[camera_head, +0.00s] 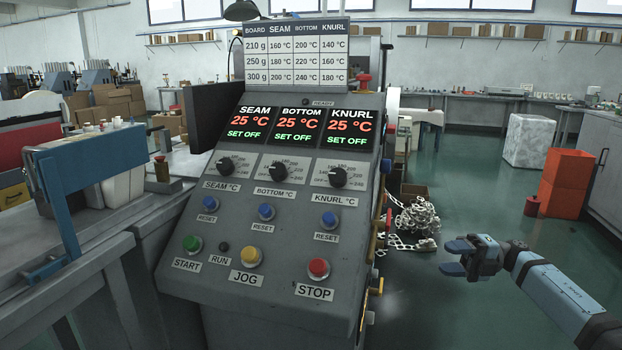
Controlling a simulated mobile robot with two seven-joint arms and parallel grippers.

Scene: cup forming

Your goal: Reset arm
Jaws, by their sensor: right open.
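My right gripper (456,257) comes in from the lower right, open and empty. It is in the air to the right of the grey control console (190,272), apart from it. My left gripper does not show. The console has three black knobs, for SEAM (225,164), BOTTOM (281,171) and KNURL (338,176). Their displays each read 25 °C and SET OFF. Blue RESET buttons sit below them. A green START button (192,243), a yellow JOG button (251,256) and a red STOP button (318,268) line the lower edge.
A settings chart (295,54) stands above the console. A blue metal frame (62,205) and a bench are at left. A chain pile (416,218) lies on the floor right of the console. Open floor lies between.

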